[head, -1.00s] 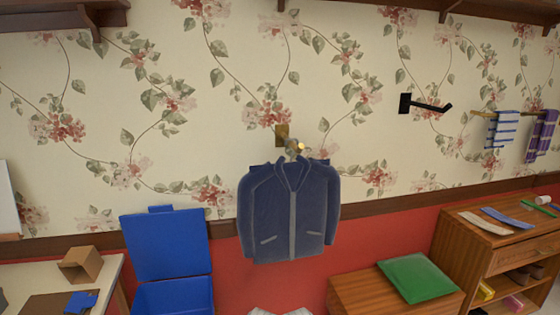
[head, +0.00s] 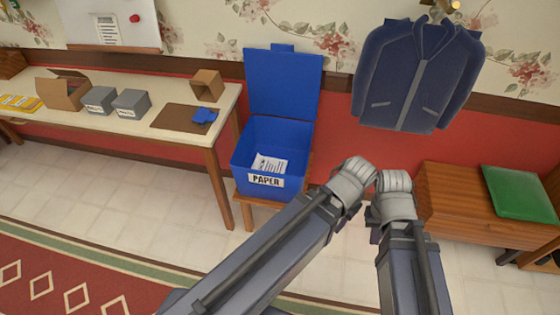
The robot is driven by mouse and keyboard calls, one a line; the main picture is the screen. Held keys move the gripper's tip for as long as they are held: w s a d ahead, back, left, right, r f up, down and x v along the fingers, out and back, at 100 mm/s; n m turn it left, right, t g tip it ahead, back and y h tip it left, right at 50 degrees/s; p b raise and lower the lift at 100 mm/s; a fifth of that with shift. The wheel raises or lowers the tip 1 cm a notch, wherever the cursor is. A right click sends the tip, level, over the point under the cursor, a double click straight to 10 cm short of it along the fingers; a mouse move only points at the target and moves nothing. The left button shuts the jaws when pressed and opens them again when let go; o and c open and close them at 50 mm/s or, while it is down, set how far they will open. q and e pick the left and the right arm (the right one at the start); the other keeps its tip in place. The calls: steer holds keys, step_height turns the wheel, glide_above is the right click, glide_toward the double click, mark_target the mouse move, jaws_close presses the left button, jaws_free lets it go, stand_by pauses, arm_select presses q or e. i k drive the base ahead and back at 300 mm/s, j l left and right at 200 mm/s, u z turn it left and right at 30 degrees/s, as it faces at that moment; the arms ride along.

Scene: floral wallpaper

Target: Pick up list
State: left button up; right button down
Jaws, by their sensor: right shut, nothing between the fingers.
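A small white sheet with dark printed lines (head: 106,30) is on the white board (head: 135,35) at the upper left. Another printed white paper (head: 269,163) lies in the open blue bin (head: 245,150) labelled PAPER. Which of them is the list I cannot tell; the print is too small to read. My right gripper (head: 375,233) is small and dark beside my grey arm links, right of and nearer than the bin. It is shut and empty, apart from both sheets. My left gripper is not in view.
A white table (head: 170,140) at left holds an open carton (head: 62,92), grey boxes (head: 131,103), a brown mat and a blue item (head: 204,115). A navy jacket (head: 415,80) hangs at right, above a wooden cabinet (head: 455,195) with a green cushion (head: 520,192). Tiled floor is clear at left.

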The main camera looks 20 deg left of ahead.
mark_target(107, 26)
steer(key=u, duration=1.95)
